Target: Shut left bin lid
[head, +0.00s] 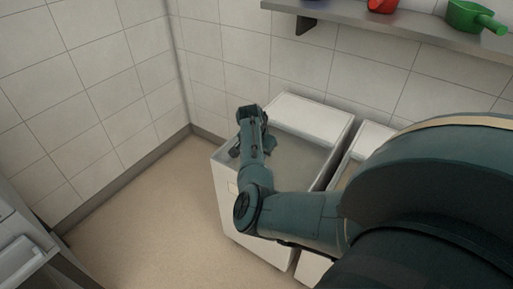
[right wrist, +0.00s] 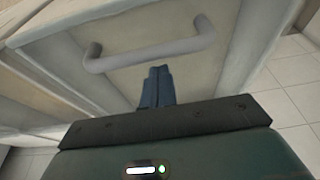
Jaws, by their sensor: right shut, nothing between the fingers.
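The left bin (head: 226,195) is a white box against the tiled wall in the head view. Its pale lid (head: 310,117) covers the back part of the top, and the front part looks open, with a greyish inside (head: 295,155). My right arm comes in from the right and its hand is over the open front part. Its fingertips are hard to make out there. In the right wrist view my right gripper (right wrist: 159,70) is shut and empty, close below a grey bar handle (right wrist: 150,50) on a pale panel. Whether they touch is unclear. My left gripper is not in view.
A second white bin (head: 368,137) stands close on the right, mostly hidden by my arm. A wall shelf (head: 400,22) above holds a green scoop (head: 474,17) and a red item (head: 382,5). The floor left of the bin is clear. A grey unit (head: 22,250) stands at lower left.

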